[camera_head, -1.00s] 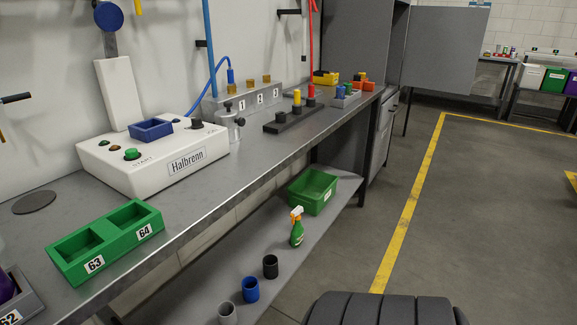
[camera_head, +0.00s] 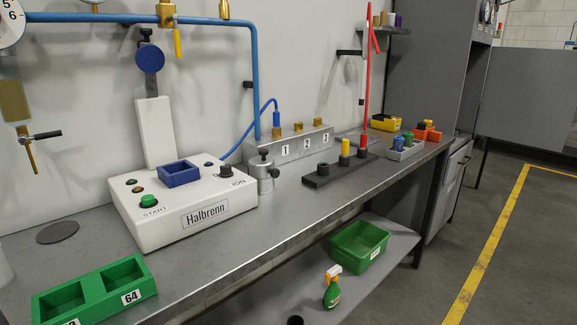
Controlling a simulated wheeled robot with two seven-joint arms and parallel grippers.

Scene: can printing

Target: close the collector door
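No part is labelled as the collector door, so I cannot tell for sure which it is. A wide flat grey panel (camera_head: 526,100) stands out to the right of a tall dark grey cabinet (camera_head: 425,85) at the far end of the bench; it looks like a door standing open. Its right part is cut off by the picture edge. Below the cabinet's upper part is a light grey front with a handle (camera_head: 462,160). Neither of my grippers is in view.
The long metal bench (camera_head: 285,225) runs along the wall, bearing a white Halbrenn box (camera_head: 205,213), a green tray (camera_head: 110,295) and small fittings. A green bin (camera_head: 357,246) and spray bottle (camera_head: 332,290) are on its lower shelf. Floor by the yellow line (camera_head: 490,245) looks clear.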

